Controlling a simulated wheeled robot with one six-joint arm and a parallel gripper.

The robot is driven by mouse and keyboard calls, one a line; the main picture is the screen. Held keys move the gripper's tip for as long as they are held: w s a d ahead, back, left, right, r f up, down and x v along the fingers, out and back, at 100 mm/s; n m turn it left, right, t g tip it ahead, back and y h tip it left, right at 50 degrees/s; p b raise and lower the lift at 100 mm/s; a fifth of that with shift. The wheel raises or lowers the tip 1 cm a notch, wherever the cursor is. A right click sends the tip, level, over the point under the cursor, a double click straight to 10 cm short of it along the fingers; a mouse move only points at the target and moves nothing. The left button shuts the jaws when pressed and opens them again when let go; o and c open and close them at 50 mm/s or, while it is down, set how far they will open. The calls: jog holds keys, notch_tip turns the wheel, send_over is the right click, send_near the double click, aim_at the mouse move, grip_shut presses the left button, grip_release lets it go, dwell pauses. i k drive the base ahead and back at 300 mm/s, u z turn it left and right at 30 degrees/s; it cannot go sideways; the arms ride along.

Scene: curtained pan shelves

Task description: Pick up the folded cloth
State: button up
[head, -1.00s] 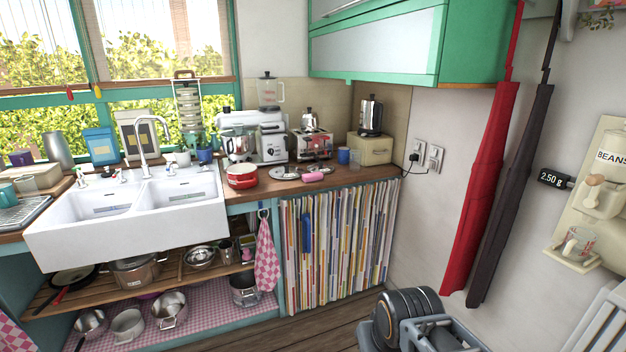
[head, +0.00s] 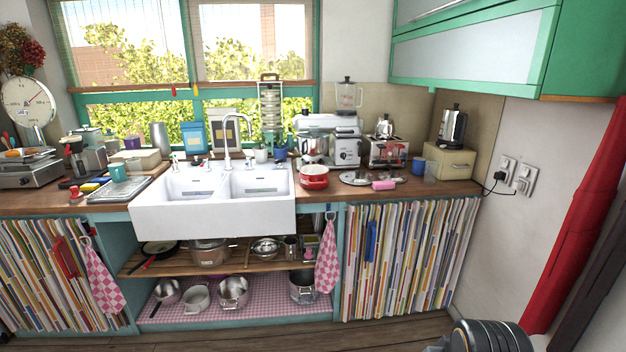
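No cloth lying folded can be made out for certain. A pink-and-white checked cloth (head: 327,258) hangs from a hook right of the open shelves under the sink. A second checked cloth (head: 104,281) hangs at the left end of those shelves. A small pink item (head: 384,185) lies on the counter right of the sink; I cannot tell whether it is a rolled cloth. My gripper is not in view; only a dark rounded part of my arm shows at the bottom right edge.
The white double sink (head: 212,210) juts out from the wooden counter (head: 440,186). Pots and pans, such as a steel pan (head: 232,291), stand on the shelves below. Striped curtains (head: 408,265) hang on both sides. Wooden floor (head: 300,335) shows in front.

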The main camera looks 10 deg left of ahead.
aim_at(381, 185)
jog(key=z, duration=0.55)
jog(key=i, duration=3.15)
jog(key=u, duration=2.5)
